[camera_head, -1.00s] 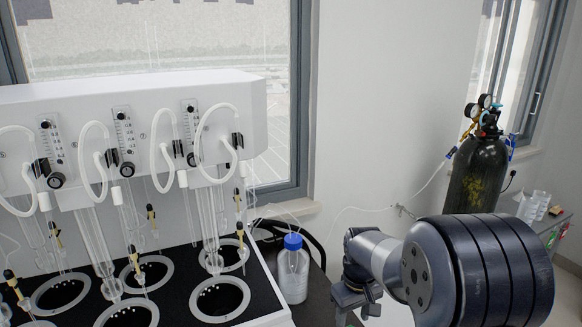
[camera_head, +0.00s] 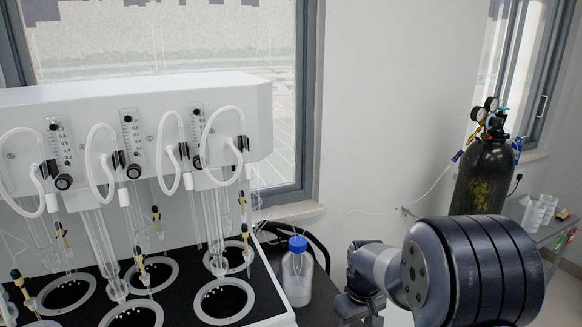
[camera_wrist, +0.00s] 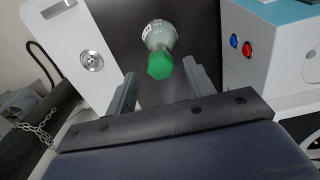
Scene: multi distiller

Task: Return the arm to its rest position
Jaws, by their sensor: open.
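My arm shows at the lower right of the head view, with a large dark ribbed joint and grey links. My gripper (camera_wrist: 160,88) shows in the wrist view, its two grey fingers apart. A flask with a green cap (camera_wrist: 160,64) appears beyond the gap between the fingertips. I cannot tell how far it is from the fingers; nothing is visibly gripped. The fingers are not clearly seen in the head view.
A white multi distiller (camera_head: 130,130) with tubes and round wells fills the left. A blue-capped bottle (camera_head: 297,275) stands between it and my arm. A dark gas cylinder (camera_head: 483,175) stands behind at right. The wrist view shows a white box with red and blue buttons (camera_wrist: 268,50).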

